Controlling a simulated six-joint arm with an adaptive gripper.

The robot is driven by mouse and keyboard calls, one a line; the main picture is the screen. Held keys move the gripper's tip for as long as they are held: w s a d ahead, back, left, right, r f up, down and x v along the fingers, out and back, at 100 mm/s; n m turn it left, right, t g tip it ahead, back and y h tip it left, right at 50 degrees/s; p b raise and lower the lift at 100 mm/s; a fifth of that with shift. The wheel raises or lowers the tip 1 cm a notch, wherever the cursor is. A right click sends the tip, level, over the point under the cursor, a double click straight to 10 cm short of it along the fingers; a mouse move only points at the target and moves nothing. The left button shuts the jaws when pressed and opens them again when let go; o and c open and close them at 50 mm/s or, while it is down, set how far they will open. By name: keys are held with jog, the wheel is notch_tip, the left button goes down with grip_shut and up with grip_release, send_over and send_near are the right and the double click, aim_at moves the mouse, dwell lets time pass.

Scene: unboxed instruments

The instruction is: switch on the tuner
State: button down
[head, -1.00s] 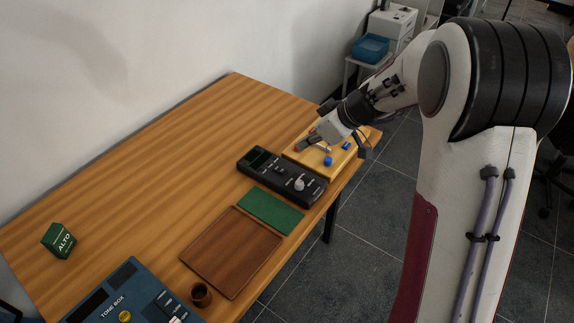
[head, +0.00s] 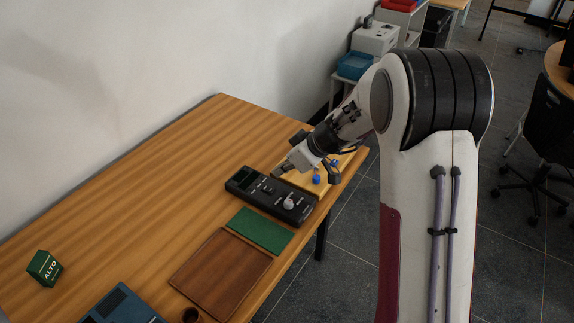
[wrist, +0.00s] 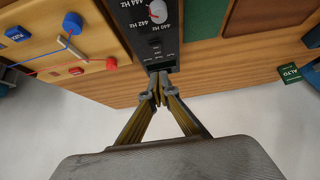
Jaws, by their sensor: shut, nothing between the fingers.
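The tuner (head: 240,182) is a long black box lying on the wooden table in the head view. It has a dark screen at its far-left end, small controls near the middle and a pale knob (head: 288,202). In the head view my gripper (head: 278,174) is just above the tuner's back edge; contact cannot be told.
A light wooden board (head: 345,160) with blue and red pegs and a cord lies close beside the tuner. A green mat (head: 260,230) and brown tray (head: 220,272) lie on the other side. A blue box (head: 122,306) and green ALTO block (head: 44,268) are farther off.

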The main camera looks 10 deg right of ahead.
send_over(272, 190)
jog(key=s, duration=0.1)
jog(key=f, duration=0.5)
jog(key=shift+d, duration=0.35)
jog(key=shift+d+f, duration=0.1)
jog(key=shift+f, duration=0.95)
jog(key=shift+s+d+f, duration=0.2)
jog(key=shift+s+f, duration=0.05)
jog(key=shift+f, duration=0.45)
jog(key=shift+r, duration=0.2)
jog(key=shift+r, duration=0.65)
jog(key=shift+r, duration=0.2)
